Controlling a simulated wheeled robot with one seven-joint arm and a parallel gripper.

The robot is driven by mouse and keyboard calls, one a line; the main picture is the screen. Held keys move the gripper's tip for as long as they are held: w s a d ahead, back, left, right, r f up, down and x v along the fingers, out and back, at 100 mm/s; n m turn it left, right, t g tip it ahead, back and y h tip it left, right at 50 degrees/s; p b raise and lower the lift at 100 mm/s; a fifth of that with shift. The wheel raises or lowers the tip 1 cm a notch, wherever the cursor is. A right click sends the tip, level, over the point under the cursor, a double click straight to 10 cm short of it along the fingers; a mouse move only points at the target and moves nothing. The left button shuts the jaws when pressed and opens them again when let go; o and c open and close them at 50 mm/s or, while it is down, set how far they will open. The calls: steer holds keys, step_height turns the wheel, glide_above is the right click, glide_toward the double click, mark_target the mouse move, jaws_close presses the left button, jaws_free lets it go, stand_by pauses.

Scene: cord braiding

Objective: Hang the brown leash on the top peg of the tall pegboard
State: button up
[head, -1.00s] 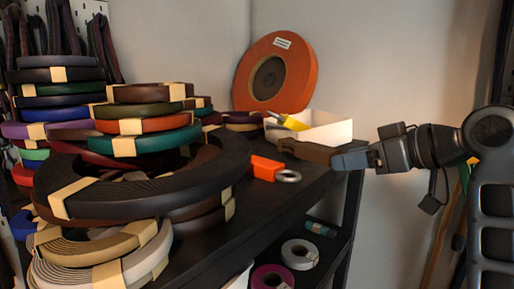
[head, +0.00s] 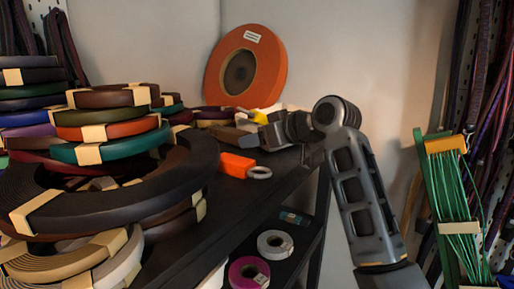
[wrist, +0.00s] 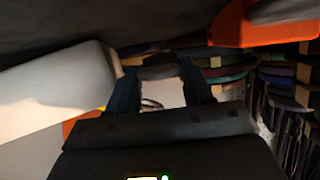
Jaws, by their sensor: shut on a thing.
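My gripper (head: 262,138) reaches left over the black shelf, beside the white box, and its fingers also show in the wrist view (wrist: 160,90). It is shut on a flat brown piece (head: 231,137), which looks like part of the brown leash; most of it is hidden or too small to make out. A perforated board (head: 462,105) hung with dark and purplish leashes stands at the right edge of the head view. Its top is out of frame and I see no bare top peg.
Stacked strap coils (head: 105,190) fill the shelf's left side. A large orange roll (head: 245,73) stands behind. A green frame with green cords (head: 450,195) stands at right. The lower shelf holds rolls (head: 274,243).

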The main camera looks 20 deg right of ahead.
steer(key=shift+a+f+p, duration=0.1)
steer(key=shift+f+p, duration=0.3)
steer(key=shift+f, duration=0.9)
steer(key=o, duration=1.4)
steer(key=shift+c, duration=0.2)
